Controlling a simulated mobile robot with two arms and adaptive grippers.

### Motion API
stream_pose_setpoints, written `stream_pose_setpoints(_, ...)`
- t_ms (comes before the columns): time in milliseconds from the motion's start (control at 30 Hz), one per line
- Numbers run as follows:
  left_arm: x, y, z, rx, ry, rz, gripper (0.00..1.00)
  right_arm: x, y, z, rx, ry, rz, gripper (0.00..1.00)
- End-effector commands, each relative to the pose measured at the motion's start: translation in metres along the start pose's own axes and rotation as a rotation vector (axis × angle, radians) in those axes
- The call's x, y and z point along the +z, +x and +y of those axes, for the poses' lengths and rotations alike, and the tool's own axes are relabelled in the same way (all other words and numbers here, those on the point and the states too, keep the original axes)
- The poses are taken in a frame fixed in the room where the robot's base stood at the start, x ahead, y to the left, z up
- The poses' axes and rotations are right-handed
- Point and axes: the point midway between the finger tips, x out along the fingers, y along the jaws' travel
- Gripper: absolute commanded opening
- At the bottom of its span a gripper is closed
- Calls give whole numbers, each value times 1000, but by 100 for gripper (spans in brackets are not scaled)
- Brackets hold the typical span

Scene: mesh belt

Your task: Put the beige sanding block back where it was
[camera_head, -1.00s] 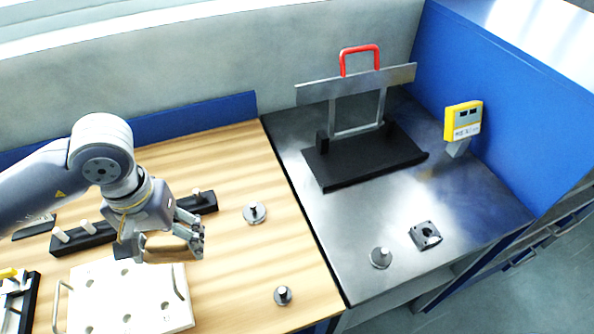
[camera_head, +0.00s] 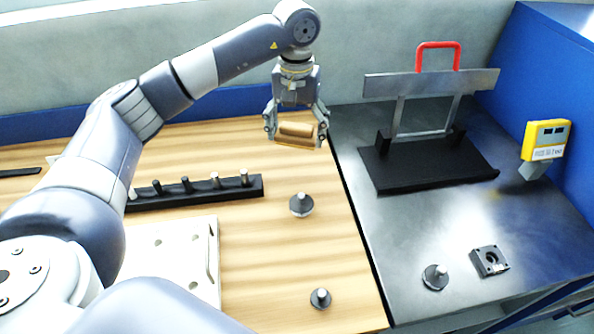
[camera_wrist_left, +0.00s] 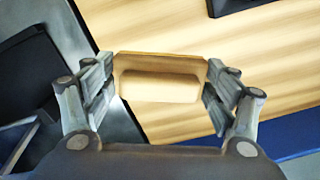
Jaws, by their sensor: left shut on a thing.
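The beige sanding block (camera_head: 297,132) is a tan block with a rounded raised part on its face. My left gripper (camera_head: 296,128) is shut on it, one finger at each end. It hangs in front of the gripper over the far right part of the wooden table, near the back wall. In the left wrist view the block (camera_wrist_left: 160,84) sits between the two fingers of the gripper (camera_wrist_left: 160,90), with wood grain behind it. I cannot tell the exact height above the table. My right gripper is not in view.
A black rack with several pegs (camera_head: 200,192) and a white plate with holes (camera_head: 205,240) lie on the wood. Metal knobs (camera_head: 301,204) (camera_head: 320,298) stand nearby. A black-based stand with a red handle (camera_head: 430,165) is on the metal table. The wood between is clear.

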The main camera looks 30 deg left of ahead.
Motion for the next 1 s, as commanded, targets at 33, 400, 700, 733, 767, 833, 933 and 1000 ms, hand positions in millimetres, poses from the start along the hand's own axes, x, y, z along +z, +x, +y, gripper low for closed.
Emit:
stream_pose_setpoints(33,0,8,0,-1,-1,-6,53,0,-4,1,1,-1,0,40)
stream_pose_setpoints(400,0,58,0,-1,-2,-3,53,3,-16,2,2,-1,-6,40)
stream_pose_setpoints(700,1,94,-1,-1,-3,-4,53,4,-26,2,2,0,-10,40)
stream_pose_setpoints(733,1,94,-1,-1,-2,-3,53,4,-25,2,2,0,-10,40)
stream_pose_setpoints(767,0,95,-1,-1,-2,-2,53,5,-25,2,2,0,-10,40)
stream_pose_setpoints(833,0,95,-1,-1,-2,-2,53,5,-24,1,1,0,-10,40)
stream_pose_setpoints(933,0,95,0,-1,-2,-2,53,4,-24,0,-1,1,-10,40)
stream_pose_setpoints(1000,0,98,-1,-1,-2,-2,53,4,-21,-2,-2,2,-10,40)
